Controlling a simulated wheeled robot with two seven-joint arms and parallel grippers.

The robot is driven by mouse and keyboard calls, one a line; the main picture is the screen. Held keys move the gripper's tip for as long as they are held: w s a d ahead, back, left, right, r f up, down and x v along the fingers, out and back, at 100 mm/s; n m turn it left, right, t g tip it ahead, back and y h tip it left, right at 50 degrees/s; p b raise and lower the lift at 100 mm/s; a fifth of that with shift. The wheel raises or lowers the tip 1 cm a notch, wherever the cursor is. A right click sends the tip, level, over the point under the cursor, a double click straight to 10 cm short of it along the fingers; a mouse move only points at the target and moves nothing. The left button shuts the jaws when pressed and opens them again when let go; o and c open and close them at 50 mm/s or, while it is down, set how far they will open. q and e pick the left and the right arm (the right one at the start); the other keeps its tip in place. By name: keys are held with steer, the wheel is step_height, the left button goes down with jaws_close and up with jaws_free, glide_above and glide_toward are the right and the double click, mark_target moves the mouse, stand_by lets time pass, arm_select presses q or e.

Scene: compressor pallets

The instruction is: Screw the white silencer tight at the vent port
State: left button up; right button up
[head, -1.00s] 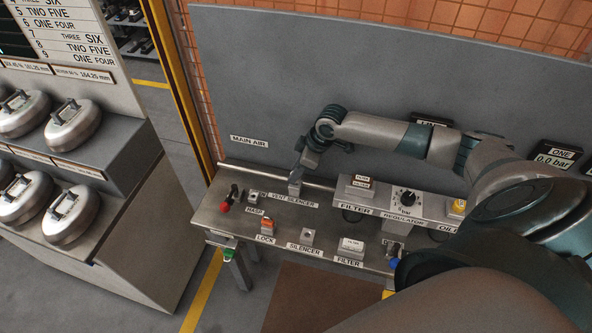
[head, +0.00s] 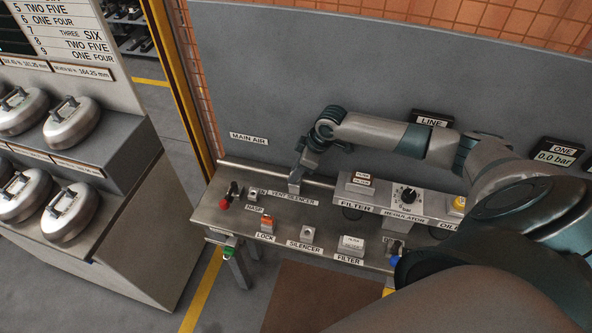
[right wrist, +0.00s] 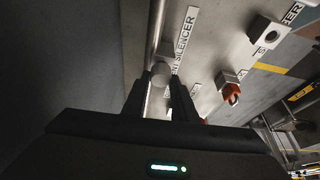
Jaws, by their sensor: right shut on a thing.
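My right gripper (head: 295,186) is at the back edge of the metal bench, just behind the VENT SILENCER label (head: 293,198). In the right wrist view its two fingers (right wrist: 160,92) point at the bench and are shut on the pale, rounded silencer (right wrist: 160,72) between their tips. The label (right wrist: 184,42) shows beside it there. The vent port is hidden behind the silencer and fingers, so I cannot tell how deep the thread sits. My left gripper is not in view.
A red-knobbed lever (head: 224,204) and an orange lock piece (head: 267,223) stand left of the gripper. The SILENCER holder (head: 307,234) is in front and looks empty. The filter and regulator block (head: 385,200) stands close on the right. A grey panel (head: 300,80) rises behind.

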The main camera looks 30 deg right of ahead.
steer(key=shift+f, duration=0.4)
steer(key=o, duration=1.1)
steer(key=b+v, duration=0.5)
steer(key=v, duration=1.2)
steer(key=shift+r, duration=0.2)
steer(key=shift+d, duration=0.1)
